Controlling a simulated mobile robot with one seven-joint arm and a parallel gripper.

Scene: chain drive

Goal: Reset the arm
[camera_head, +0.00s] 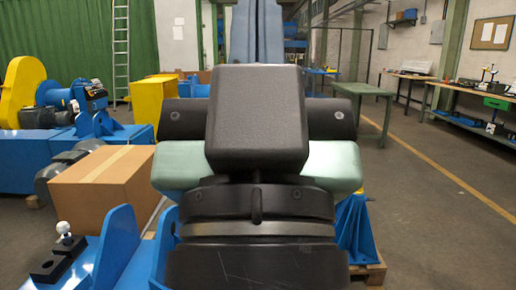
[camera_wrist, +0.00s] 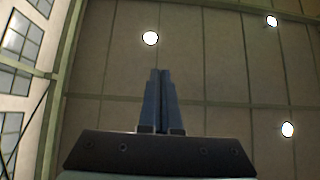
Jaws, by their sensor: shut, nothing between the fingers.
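My arm fills the middle of the head view, folded upright close in front of the camera. My gripper (camera_head: 257,10) shows at the top of that view as two blue-grey fingers side by side, partly hidden behind a dark arm link. In the wrist view the gripper (camera_wrist: 160,72) points up toward the ceiling (camera_wrist: 225,60). Its fingers are together with nothing between them.
A cardboard box (camera_head: 105,178) is left of my arm. Blue machinery (camera_head: 28,160) with a yellow guard (camera_head: 20,88) stands further left. A green table (camera_head: 362,90) and a workbench (camera_head: 480,120) are at the right. The floor (camera_head: 430,230) there is clear.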

